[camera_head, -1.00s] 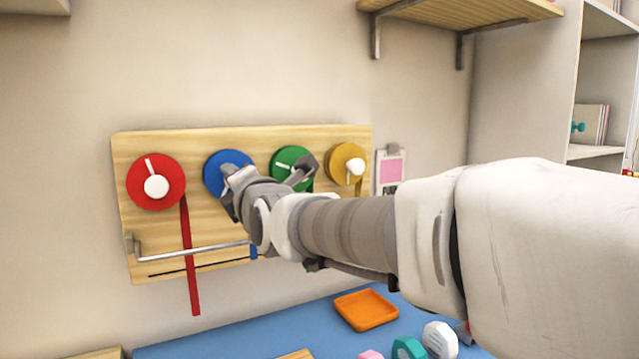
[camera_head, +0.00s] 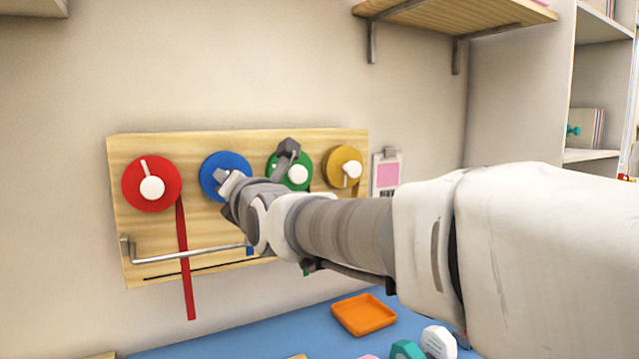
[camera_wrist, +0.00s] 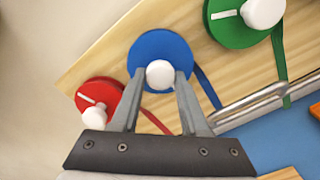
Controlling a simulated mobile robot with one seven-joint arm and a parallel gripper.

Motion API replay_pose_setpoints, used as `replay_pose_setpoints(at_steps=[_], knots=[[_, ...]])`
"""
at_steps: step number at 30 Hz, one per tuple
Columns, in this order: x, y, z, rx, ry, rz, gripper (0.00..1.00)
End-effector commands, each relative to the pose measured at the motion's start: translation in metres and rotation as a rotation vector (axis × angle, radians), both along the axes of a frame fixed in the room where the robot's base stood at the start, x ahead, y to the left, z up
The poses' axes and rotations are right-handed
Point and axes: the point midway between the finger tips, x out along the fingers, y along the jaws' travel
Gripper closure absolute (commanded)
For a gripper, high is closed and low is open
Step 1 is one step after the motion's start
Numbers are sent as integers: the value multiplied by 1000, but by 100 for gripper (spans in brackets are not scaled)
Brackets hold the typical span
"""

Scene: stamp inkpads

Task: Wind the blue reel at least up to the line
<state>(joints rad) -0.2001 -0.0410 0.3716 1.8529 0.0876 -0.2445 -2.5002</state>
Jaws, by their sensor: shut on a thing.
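The blue reel (camera_head: 213,169) is a disc on a wooden board (camera_head: 140,240), between the red and green reels. In the wrist view the blue reel (camera_wrist: 150,50) has a white knob (camera_wrist: 160,73), and my gripper (camera_wrist: 160,82) is shut on that knob. In the head view my gripper (camera_head: 222,182) covers the lower part of the reel. A blue ribbon hangs from the reel; its lower end (camera_head: 250,251) shows at the metal bar. A dark line (camera_head: 160,275) runs along the board below the bar. My arm hides part of the line.
A red reel (camera_head: 137,187) with a long red ribbon, a green reel (camera_head: 276,178) and a yellow reel (camera_head: 340,157) share the board. A metal bar (camera_head: 190,254) sticks out below them. An orange tray (camera_head: 364,314) lies on the blue surface below.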

Motion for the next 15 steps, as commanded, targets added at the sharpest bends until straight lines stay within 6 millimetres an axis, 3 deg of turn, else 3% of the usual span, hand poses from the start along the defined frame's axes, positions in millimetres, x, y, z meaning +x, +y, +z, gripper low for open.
replay_pose_setpoints(at_steps=[6,7,11,15], knots=[[0,0,0,0,1,1,100],[0,0,0,0,1,1,50],[0,0,0,0,1,1,27],[0,0,0,1,1,0,27]])
